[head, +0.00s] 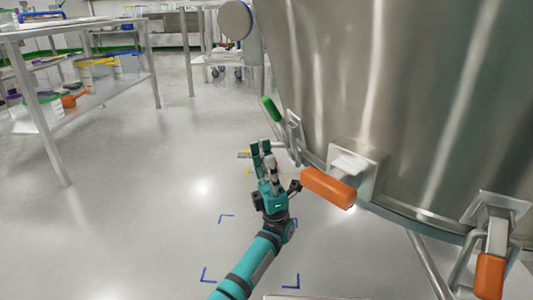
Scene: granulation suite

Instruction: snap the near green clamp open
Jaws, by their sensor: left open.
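A clamp with a green handle (271,108) sits on the left side of a large steel vessel (400,100). Its handle tilts up and to the left, away from the wall, and its metal latch (294,132) lies against the vessel. It is the only green clamp I see. My left gripper (262,149) is open and empty, below and slightly left of the green handle in the picture, with a visible gap between them. Whether its fingers touch the latch, I cannot tell. My right gripper is not in view.
An orange-handled clamp (328,188) sticks out just right of my left gripper. Another orange clamp (490,276) hangs at the lower right. A steel table (75,27) with tubs on its shelf stands at the left. The floor between is clear, with blue corner marks.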

